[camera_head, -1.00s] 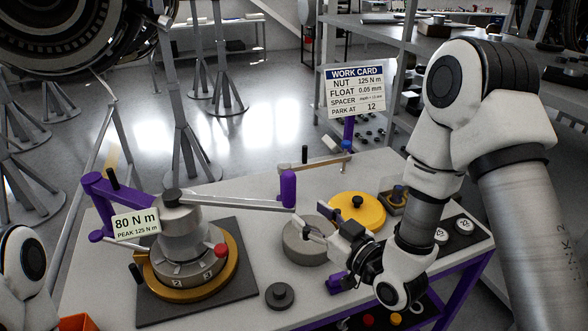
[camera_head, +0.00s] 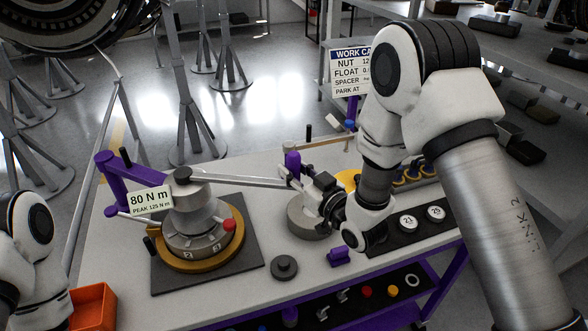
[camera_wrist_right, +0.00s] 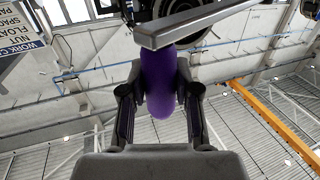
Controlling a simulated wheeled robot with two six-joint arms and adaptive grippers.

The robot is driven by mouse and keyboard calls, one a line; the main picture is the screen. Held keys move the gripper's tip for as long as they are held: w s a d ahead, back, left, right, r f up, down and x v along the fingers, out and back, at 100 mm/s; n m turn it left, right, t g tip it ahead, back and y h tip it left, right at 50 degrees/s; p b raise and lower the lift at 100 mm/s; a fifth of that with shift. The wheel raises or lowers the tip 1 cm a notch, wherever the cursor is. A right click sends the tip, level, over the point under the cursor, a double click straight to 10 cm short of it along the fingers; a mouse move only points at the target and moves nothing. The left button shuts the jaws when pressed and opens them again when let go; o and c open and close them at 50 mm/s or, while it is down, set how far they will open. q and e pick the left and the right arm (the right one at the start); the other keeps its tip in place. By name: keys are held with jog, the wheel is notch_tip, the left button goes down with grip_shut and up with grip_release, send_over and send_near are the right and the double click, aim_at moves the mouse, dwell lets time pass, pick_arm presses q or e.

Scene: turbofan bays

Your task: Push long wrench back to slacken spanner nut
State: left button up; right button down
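The long wrench (camera_head: 240,181) is a grey bar running right from the top of the spanner nut fixture (camera_head: 195,222). Its upright purple handle (camera_head: 292,163) stands at the far end. A sign (camera_head: 150,199) reads 80 N m, peak 125 N m. My right gripper (camera_head: 288,176) is at the handle, partly covering its lower part. In the right wrist view the purple handle (camera_wrist_right: 160,85) lies between the two fingers (camera_wrist_right: 160,95), under the grey bar (camera_wrist_right: 200,25). Whether both fingers press on it is unclear. My left gripper is out of frame; only my left arm shows.
A grey ring (camera_head: 308,219) stands below my right gripper. A dark knob (camera_head: 284,267) and a purple block (camera_head: 338,257) are on the table front. A yellow disc (camera_head: 348,178) is partly behind my right arm. An orange bin (camera_head: 93,306) is at lower left.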

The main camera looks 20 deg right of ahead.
jog(key=w+d+n+g+y+b, duration=0.2)
jog(key=w+n+g+y+b, duration=0.1)
jog(key=w, duration=0.8)
jog(key=shift+w+d+n+y+b, duration=0.25)
jog(key=shift+n+y+b, duration=0.25)
jog(key=shift+y, duration=0.6)
jog(key=c, duration=0.8)
grip_release()
jog(key=shift+w, duration=0.1)
jog(key=v, duration=1.2)
jog(key=shift+a, duration=0.1)
